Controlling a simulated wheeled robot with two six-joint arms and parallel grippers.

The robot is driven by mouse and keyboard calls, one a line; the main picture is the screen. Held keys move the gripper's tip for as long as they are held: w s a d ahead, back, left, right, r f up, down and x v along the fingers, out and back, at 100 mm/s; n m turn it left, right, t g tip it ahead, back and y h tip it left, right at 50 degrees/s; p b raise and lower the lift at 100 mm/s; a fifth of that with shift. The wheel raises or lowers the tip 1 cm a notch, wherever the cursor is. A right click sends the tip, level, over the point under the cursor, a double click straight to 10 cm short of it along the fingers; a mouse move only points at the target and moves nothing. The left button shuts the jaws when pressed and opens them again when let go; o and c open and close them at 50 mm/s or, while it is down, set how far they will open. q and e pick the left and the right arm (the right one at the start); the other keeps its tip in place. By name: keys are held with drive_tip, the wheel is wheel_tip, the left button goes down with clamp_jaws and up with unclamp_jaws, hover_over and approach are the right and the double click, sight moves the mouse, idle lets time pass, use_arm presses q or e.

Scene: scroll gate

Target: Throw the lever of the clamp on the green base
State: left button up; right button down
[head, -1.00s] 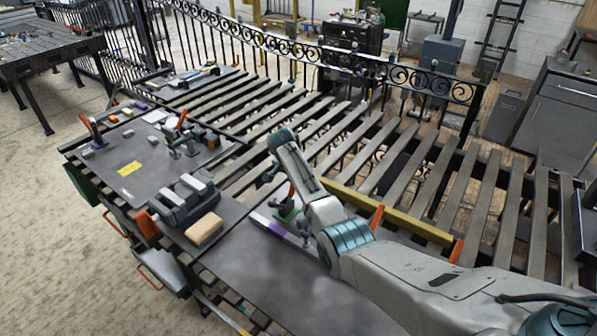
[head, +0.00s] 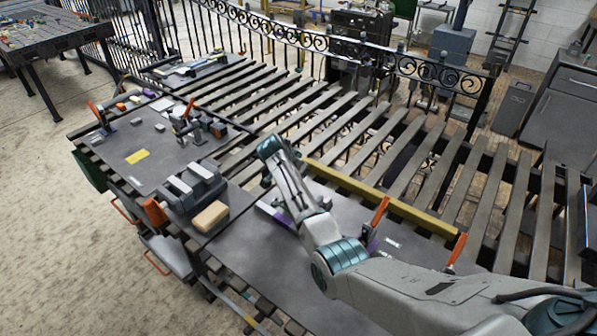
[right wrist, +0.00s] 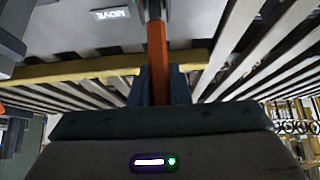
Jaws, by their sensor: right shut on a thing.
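My right arm reaches in from the lower right of the head view, and its wrist covers the clamp on the green base there. In the right wrist view my right gripper (right wrist: 160,76) is shut on an orange lever handle (right wrist: 157,45), with a dark finger on each side. The clamp body and its base are hidden, so the lever's full angle cannot be told. Another clamp on a purple base (head: 372,241), with an upright orange handle (head: 380,210), stands right of my arm. My left gripper is out of view.
A yellow bar (head: 385,205) runs behind the clamps along the slatted table. A grey vise (head: 192,187), a tan block (head: 210,216) and a clamp with an orange handle (head: 187,108) are at left. Another orange handle (head: 457,249) stands at right.

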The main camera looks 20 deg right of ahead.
drive_tip(key=c, duration=1.4)
unclamp_jaws()
drive_tip(key=shift+o, duration=0.2)
